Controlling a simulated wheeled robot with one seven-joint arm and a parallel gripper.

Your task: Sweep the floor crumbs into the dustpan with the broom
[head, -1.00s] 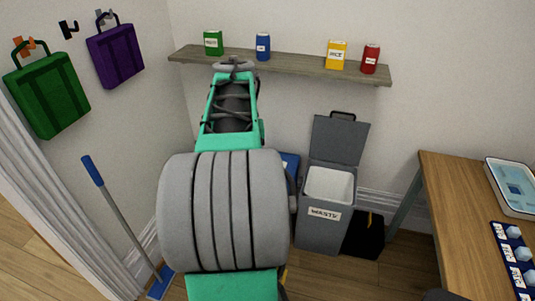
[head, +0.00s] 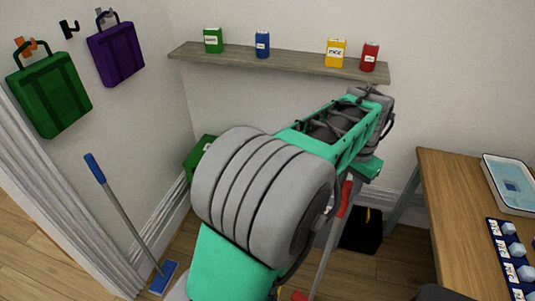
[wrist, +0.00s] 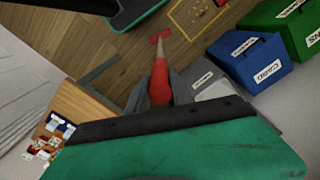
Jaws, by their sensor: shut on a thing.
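My gripper (head: 352,178) is shut on the red handle of the broom (head: 344,200), at the right of my arm in the head view. The broom's pale shaft slopes down to a red head (head: 299,297) low in the picture. In the wrist view the broom's red grip (wrist: 159,82) runs away from my gripper toward its small red head (wrist: 159,38). Small tan crumbs (wrist: 198,8) lie on the wooden floor inside a yellow outline at the top. I cannot clearly make out the dustpan. My arm hides much of the floor.
A blue-handled tool (head: 118,212) leans by the left wall. A blue bin (wrist: 255,62), green bin (wrist: 290,25) and grey bin (wrist: 210,83) stand together. A wooden table (head: 450,200) is at right. A black object (head: 362,232) stands by the back wall.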

